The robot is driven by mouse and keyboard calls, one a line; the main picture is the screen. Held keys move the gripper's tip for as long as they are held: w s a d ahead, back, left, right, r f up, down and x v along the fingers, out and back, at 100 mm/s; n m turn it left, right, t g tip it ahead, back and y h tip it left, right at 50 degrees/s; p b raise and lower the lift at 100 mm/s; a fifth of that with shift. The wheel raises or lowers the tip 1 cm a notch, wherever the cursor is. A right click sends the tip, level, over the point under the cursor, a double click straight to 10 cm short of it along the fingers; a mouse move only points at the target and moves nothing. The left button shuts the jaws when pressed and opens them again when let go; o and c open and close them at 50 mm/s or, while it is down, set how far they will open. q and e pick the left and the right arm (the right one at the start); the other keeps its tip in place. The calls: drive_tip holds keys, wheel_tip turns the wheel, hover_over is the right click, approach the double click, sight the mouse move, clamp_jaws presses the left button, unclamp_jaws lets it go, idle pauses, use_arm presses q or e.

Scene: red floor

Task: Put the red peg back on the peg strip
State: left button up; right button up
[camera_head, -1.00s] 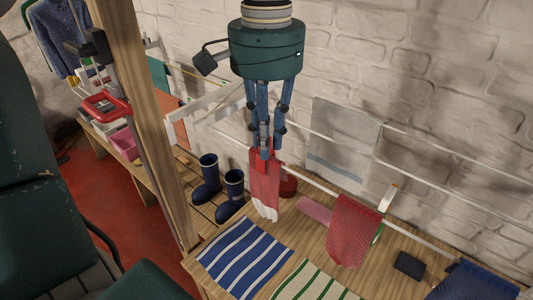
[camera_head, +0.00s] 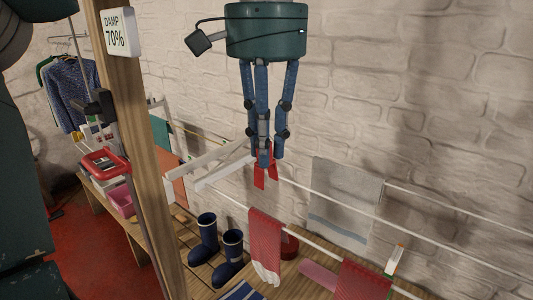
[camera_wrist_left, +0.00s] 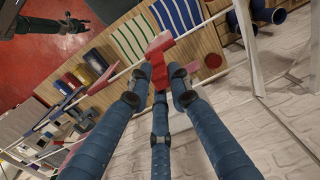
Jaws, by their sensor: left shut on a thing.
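My left gripper (camera_head: 263,158) is shut on the red peg (camera_head: 264,176), whose two legs point down below the fingertips. It holds the peg in the air above the rail, apart from the red-and-white cloth (camera_head: 264,246) hanging there. In the left wrist view, red shows between my left fingertips (camera_wrist_left: 159,76), with red cloth behind. A dark shape at that view's upper left looks like my right gripper (camera_wrist_left: 72,25); its jaws are too unclear to read. I cannot make out the peg strip for certain.
A wooden post (camera_head: 143,160) with a damp sign (camera_head: 118,31) stands to the left. White brackets (camera_head: 222,168) and rails lie close beside and below the gripper. A grey towel (camera_head: 343,205) hangs to the right. Blue boots (camera_head: 204,238) stand below. Open air lies before the wall.

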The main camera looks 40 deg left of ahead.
use_arm(q)
drive_tip(key=shift+r+p, duration=1)
drive_tip(key=shift+r, duration=1.5)
